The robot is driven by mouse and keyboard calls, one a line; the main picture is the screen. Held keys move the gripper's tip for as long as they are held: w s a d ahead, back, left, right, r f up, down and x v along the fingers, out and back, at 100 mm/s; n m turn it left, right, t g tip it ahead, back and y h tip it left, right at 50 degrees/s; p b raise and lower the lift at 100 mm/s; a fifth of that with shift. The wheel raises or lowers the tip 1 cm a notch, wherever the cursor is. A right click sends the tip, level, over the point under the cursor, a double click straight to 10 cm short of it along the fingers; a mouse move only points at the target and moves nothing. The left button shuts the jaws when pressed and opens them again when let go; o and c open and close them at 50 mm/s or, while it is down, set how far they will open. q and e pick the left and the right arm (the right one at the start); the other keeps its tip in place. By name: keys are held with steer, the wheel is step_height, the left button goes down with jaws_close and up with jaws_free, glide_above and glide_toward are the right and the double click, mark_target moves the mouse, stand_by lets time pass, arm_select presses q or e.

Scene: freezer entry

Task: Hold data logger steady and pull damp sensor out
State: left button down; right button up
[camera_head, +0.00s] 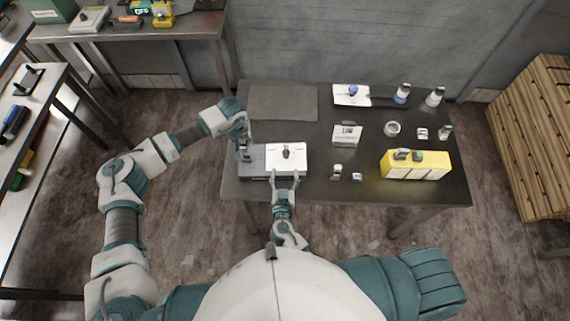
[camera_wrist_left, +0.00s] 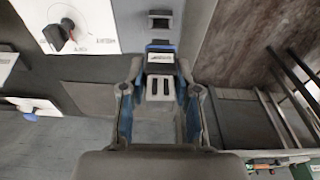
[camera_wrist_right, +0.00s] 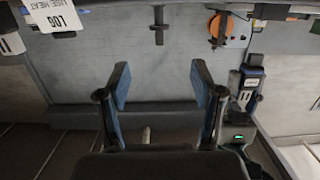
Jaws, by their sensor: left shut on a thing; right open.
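The data logger, a low grey box with a white panel (camera_head: 287,155) and a dark knob, lies at the left front of the dark table. The panel also shows in the left wrist view (camera_wrist_left: 90,22). My left gripper (camera_head: 246,152) is shut on the damp sensor, a small grey and blue piece with a white label (camera_wrist_left: 161,58), at the logger's left part. The sensor also shows in the right wrist view (camera_wrist_right: 248,82). I cannot tell whether it is still seated. My right gripper (camera_head: 285,174) is open at the logger's front edge, with nothing visible between its fingers (camera_wrist_right: 162,85).
A grey mat (camera_head: 283,102) lies behind the logger. A small sign (camera_head: 347,135), a yellow case (camera_head: 416,166), a white card (camera_head: 351,95) and several bottles and small parts stand to the right. Wooden pallets (camera_head: 533,135) stand beyond the right edge.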

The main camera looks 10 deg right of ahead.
steer(key=v, duration=0.7)
steer(key=shift+w, duration=0.1)
